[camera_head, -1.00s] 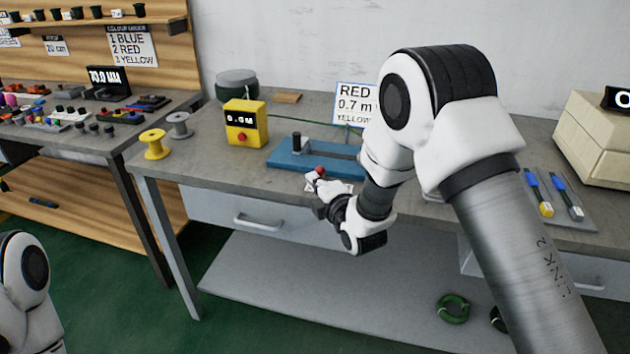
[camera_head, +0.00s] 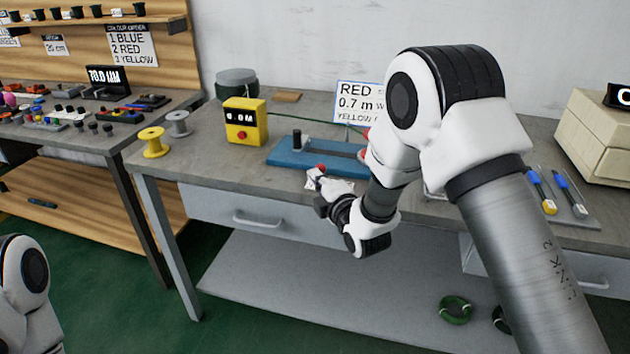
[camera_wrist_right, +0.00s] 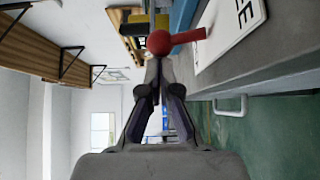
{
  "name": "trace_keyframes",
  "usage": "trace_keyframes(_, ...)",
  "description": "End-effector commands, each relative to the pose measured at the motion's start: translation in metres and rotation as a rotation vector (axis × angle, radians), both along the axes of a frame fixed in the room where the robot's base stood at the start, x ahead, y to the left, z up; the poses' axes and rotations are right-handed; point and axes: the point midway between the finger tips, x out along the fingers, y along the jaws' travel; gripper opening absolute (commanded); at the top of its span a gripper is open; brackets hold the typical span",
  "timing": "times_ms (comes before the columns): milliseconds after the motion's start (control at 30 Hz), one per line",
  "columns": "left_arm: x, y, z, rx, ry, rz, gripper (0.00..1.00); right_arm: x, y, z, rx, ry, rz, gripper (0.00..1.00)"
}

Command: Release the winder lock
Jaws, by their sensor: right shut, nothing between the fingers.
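A small red lever with a round knob (camera_head: 318,169), which looks like the winder lock, is at the bench's front edge by a white label plate (camera_head: 342,187). In the right wrist view the red knob (camera_wrist_right: 159,42) is just beyond my fingertips, its red arm reaching right. My right gripper (camera_head: 320,196) is shut and empty, close below the knob; the wrist view shows its tips together (camera_wrist_right: 158,66). I cannot tell whether they touch the knob. A blue base (camera_head: 300,158) with a black post stands behind the lever. My left gripper is out of view.
A yellow box with a display (camera_head: 245,120) stands left of the blue base. Yellow (camera_head: 153,143) and grey (camera_head: 179,124) spools sit farther left. A sign (camera_head: 352,105) stands behind, partly hidden by my right arm. Screwdriver-like tools (camera_head: 570,194) lie at right.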

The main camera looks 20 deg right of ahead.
Motion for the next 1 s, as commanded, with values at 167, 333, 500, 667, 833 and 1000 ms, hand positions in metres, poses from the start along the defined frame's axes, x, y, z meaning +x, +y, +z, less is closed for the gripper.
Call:
trace_keyframes(167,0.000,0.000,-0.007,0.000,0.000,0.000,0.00,-0.001,-0.002,-0.001,0.026,-0.018,-0.001,0.00)
trace_keyframes(333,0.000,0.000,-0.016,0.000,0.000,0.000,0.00,-0.002,-0.004,-0.002,0.068,-0.047,-0.001,0.00)
trace_keyframes(500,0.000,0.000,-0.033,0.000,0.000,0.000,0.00,-0.005,-0.008,-0.002,0.146,-0.101,-0.001,0.00)
trace_keyframes(667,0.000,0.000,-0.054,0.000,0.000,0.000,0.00,-0.008,-0.013,-0.003,0.258,-0.176,-0.001,0.00)
trace_keyframes(833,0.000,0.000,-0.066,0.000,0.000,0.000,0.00,-0.012,-0.019,0.001,0.344,-0.235,-0.001,0.00)
trace_keyframes(1000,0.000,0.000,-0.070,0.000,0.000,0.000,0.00,-0.014,-0.022,0.002,0.343,-0.232,-0.002,0.00)
